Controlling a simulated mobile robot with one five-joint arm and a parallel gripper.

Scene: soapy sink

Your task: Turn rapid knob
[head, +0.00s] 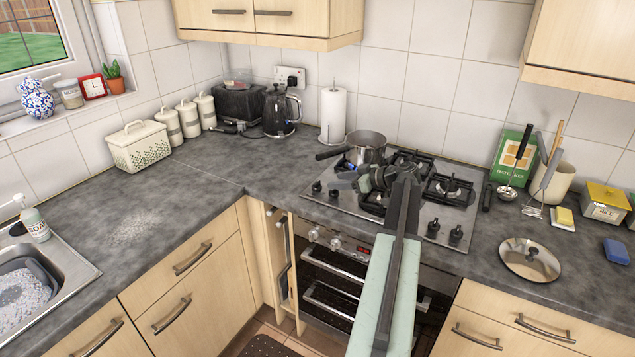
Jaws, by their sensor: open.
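The steel gas hob (395,222) is set in the grey worktop, with black pan supports and burners. Two black knobs sit at its front left, an outer one (316,187) and an inner one (334,194). Two more sit at its front right, one (433,228) left of the other (456,236). No label shows which is the rapid knob. My gripper (349,177) is open above the left part of the hob, pointing left, beyond and slightly right of the left knobs. It appears apart from them. My arm hides the middle of the hob's front edge.
A saucepan (367,146) stands on the back left of the hob, its handle pointing left, close behind my gripper. A kettle (279,112) and paper roll (333,115) stand behind.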

